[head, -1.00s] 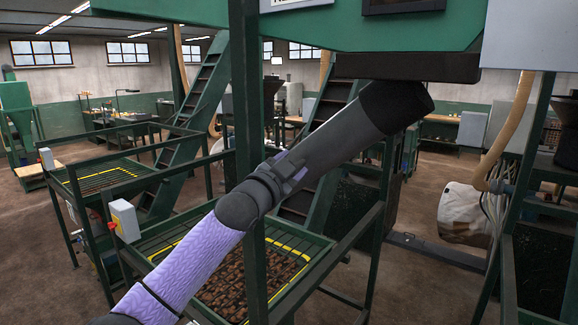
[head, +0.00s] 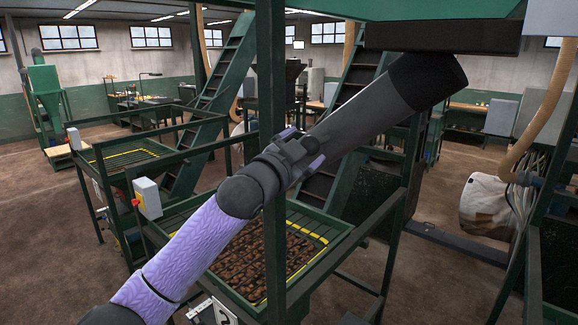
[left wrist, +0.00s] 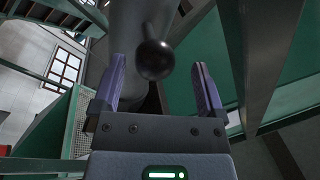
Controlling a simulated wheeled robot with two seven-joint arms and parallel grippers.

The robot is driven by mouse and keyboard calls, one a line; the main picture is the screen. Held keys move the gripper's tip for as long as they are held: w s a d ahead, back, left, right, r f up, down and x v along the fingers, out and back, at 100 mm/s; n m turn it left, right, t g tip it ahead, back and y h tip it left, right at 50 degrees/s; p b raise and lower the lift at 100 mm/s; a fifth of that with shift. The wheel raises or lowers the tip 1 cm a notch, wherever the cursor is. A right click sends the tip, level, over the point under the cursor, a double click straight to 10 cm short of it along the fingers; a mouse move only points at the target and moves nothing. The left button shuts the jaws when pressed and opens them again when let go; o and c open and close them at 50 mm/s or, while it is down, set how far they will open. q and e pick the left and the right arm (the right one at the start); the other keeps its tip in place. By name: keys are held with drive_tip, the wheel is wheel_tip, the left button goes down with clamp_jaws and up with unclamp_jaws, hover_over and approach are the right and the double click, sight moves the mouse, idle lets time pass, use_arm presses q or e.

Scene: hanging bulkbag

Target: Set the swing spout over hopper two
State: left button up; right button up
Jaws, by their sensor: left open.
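The swing spout (head: 360,115) is a grey tube with a black upper end under the green bag frame. It slants down to the left. My left gripper (head: 304,148) is at the spout's lower part, with lilac fingers apart. In the left wrist view, a black ball knob (left wrist: 155,60) stands before the spout (left wrist: 125,30), beyond and between the open fingers (left wrist: 155,88); I see no finger closed on it. Below is a hopper (head: 335,228) with a yellow-lined rim and brown lumps inside. Its plate (head: 212,312) is partly cut off. My right gripper is not in view.
A green post (head: 272,90) stands close by my left arm. A second yellow-lined hopper (head: 130,155) stands behind at the left. A switch box (head: 148,198) sits on the near hopper's rail. A white bag (head: 485,205) and hose (head: 540,110) are at the right.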

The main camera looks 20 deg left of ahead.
use_arm(q)
drive_tip(key=b+v, duration=0.2)
drive_tip(key=v, duration=0.4)
